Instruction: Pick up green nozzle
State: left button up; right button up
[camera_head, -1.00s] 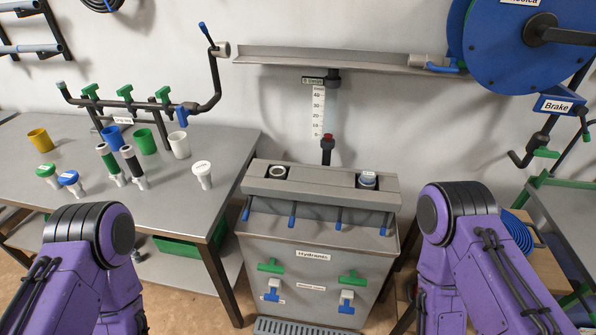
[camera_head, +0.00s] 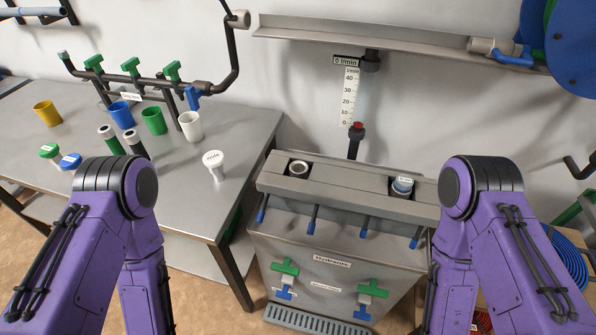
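The green nozzle (camera_head: 49,151), with a green top and pale stem, stands at the left of the grey table (camera_head: 200,205). The blue nozzle (camera_head: 70,161) is just right of it, its lower part hidden by my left arm. A white nozzle (camera_head: 214,160) stands farther right, near the table's right side. Purple links of both my arms fill the lower left and lower right. Neither gripper shows, so I cannot see their fingers or whether they hold anything.
A pipe manifold (camera_head: 150,82) with green valves runs along the back. The Hydronic tank (camera_head: 340,262) stands right of the table.

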aim_at(50, 151)
jog(key=u, duration=1.6)
jog(key=k, duration=0.35)
jog(key=u, duration=1.25)
jog(key=i, duration=0.95)
jog(key=z, duration=0.4)
jog(key=i, duration=0.65)
jog(key=z, duration=0.75)
